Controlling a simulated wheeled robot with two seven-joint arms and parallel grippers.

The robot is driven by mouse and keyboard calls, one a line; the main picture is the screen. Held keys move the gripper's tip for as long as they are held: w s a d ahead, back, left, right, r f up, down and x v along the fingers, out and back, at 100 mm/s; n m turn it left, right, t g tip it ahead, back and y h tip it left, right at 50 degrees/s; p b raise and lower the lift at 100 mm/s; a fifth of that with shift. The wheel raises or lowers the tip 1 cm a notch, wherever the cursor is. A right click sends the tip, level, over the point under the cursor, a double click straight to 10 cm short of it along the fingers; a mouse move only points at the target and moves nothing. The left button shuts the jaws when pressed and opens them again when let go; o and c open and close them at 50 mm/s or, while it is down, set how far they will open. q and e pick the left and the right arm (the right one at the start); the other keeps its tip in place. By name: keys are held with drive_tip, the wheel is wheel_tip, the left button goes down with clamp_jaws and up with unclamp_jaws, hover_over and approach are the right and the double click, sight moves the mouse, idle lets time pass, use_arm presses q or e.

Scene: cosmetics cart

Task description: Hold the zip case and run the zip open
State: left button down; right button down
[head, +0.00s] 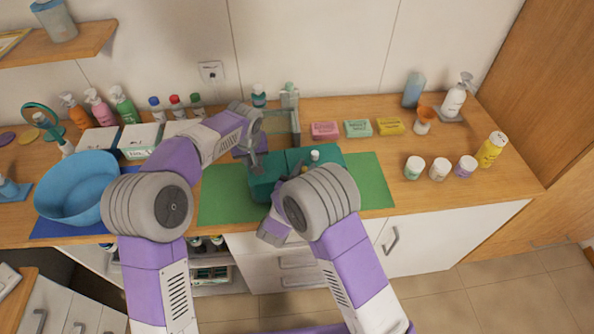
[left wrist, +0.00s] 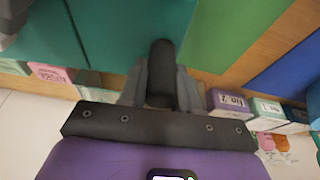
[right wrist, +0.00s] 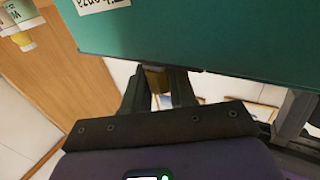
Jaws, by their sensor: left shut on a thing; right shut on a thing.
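The teal zip case (head: 322,154) sits on the green mat (head: 222,197) at the middle of the counter. My left gripper (left wrist: 160,72) is shut on a dark, rounded, handle-like piece at the case's left side. My right gripper (right wrist: 158,82) is shut on a small brownish-yellow piece at the case's edge, which looks like the zip pull. The case also shows in the right wrist view (right wrist: 210,35), with a white label. My right arm hides the case's near right part in the head view, and I cannot tell how far the zip is open.
A blue bowl (head: 75,188) stands at the left. Pink (head: 325,130), green (head: 358,128) and yellow (head: 390,126) boxes lie behind the mat. Small jars and a yellow bottle (head: 492,149) stand at the right. The counter's front edge is close to the mat.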

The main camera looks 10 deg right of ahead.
drive_tip(key=d, duration=1)
drive_tip(key=shift+w+d, duration=0.25)
drive_tip(key=shift+w, duration=0.1)
drive_tip(key=c, duration=1)
unclamp_jaws()
drive_tip(key=shift+a, duration=0.1)
drive_tip(key=v, duration=1.2)
